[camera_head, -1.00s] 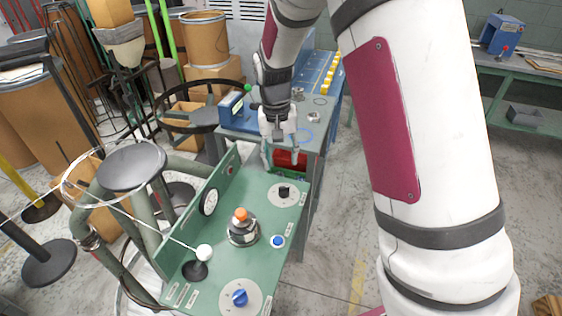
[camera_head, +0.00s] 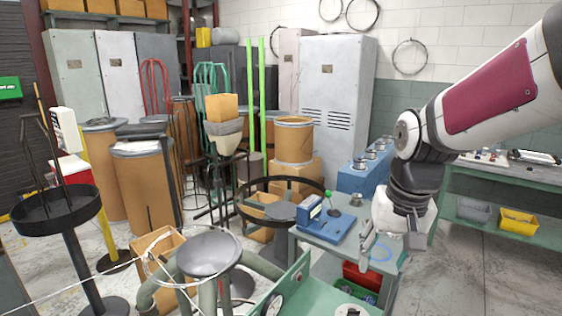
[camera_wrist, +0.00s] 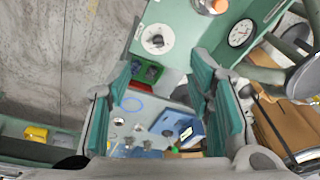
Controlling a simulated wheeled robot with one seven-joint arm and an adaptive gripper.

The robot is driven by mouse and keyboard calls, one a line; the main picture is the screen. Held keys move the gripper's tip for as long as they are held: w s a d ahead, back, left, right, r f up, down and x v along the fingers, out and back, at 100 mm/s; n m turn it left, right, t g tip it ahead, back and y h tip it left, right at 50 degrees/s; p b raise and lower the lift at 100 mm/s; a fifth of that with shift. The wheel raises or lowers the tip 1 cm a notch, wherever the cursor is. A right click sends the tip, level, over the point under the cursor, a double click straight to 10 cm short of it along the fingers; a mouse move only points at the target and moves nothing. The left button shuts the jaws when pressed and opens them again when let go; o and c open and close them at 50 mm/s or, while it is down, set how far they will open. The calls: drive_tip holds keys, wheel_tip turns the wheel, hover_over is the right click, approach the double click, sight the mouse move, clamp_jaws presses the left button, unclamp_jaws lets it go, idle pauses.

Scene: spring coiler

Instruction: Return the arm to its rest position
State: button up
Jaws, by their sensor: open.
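My gripper (camera_head: 388,243) hangs at the end of my arm at the right of the head view, above the small bench by the green machine. In the wrist view its two fingers (camera_wrist: 166,100) are spread apart with nothing between them. The green spring coiler machine (camera_head: 325,298) is cut off at the bottom of the head view. The wrist view shows its dark knob on a pale dial (camera_wrist: 157,40), its gauge (camera_wrist: 241,32) and part of an orange-topped knob (camera_wrist: 212,5). My gripper looks apart from every surface.
A blue device with a green-knobbed lever (camera_head: 325,215) and a blue ring (camera_head: 378,252) lie on the bench. A dark round-topped stand (camera_head: 208,252) with looped wire stands left of the machine. A side bench (camera_head: 500,172) with a yellow bin (camera_head: 517,221) is at right. Open floor lies between.

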drive_tip(key=s+r+n+t, duration=0.1)
drive_tip(key=s+r, duration=0.1)
drive_tip(key=s, duration=0.6)
drive_tip(key=s+r+n+t, duration=0.1)
drive_tip(key=s+r+t, duration=0.1)
drive_tip(key=s, duration=0.6)
drive_tip(key=shift+s+d+r, duration=0.3)
drive_tip(key=shift+r, duration=0.4)
